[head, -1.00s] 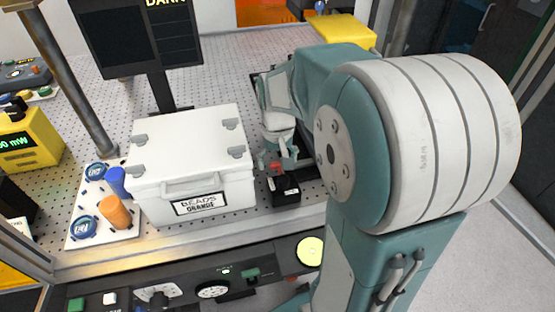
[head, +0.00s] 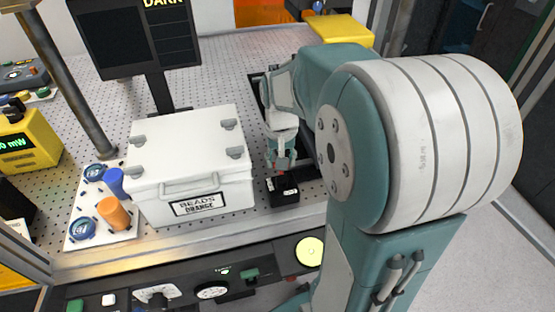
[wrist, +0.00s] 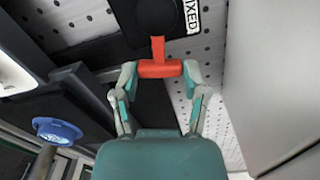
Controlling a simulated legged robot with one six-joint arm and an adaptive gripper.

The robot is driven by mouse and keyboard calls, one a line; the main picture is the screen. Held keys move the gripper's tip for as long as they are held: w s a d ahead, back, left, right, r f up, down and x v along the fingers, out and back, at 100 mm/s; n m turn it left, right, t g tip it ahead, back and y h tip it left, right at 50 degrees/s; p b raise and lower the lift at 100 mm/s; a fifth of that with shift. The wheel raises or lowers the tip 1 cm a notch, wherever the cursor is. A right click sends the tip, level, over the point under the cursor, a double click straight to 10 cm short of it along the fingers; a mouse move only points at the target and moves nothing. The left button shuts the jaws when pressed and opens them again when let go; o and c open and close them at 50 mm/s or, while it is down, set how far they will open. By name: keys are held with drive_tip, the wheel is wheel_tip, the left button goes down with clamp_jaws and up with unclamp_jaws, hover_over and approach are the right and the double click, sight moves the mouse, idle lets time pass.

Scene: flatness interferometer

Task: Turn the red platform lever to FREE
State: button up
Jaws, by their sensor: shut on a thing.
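The red platform lever (wrist: 160,69) is a T shape in the wrist view, its crossbar between my two fingertips. My gripper (wrist: 159,72) is shut on this bar, one finger touching each end. The lever's stem runs up to a dark round hub (wrist: 158,15). A white label (wrist: 191,14) beside the hub shows the letters "IXED"; its start is cut off. In the head view my gripper (head: 281,163) points down at the black lever block (head: 284,190), right of the white box. The fingers hide most of the lever there.
The white box (head: 190,175) marked "BEADS ORANGE" stands close left of my gripper. A tray (head: 100,232) with orange and blue cylinders lies further left. A dark monitor (head: 135,38) stands behind. A control panel (head: 160,292) runs along the front edge.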

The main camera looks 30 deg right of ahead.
drive_tip(key=m, duration=0.2)
drive_tip(key=s+d+m, duration=0.1)
drive_tip(key=m, duration=0.1)
drive_tip(key=shift+s+d+f+m, duration=0.1)
drive_tip(key=shift+s+d+m, duration=0.1)
drive_tip(key=shift+m, duration=0.1)
drive_tip(key=m, duration=0.1)
drive_tip(key=s+m, duration=0.1)
drive_tip(key=m, duration=0.1)
drive_tip(key=shift+s+d+m, duration=0.15)
drive_tip(key=shift+d+m, duration=0.15)
drive_tip(key=shift+d, duration=0.05)
drive_tip(key=m, duration=0.1)
drive_tip(key=s+m, duration=0.1)
drive_tip(key=m, duration=0.1)
drive_tip(key=shift+s+d+m, duration=0.15)
drive_tip(key=shift+s+m, duration=0.05)
drive_tip(key=shift+m, duration=0.1)
drive_tip(key=shift+s+m, duration=0.35)
drive_tip(key=shift+m, duration=0.45)
drive_tip(key=shift+s+m, duration=0.3)
drive_tip(key=shift+m, duration=0.5)
drive_tip(key=o, duration=1.2)
drive_tip(key=shift+c, duration=0.2)
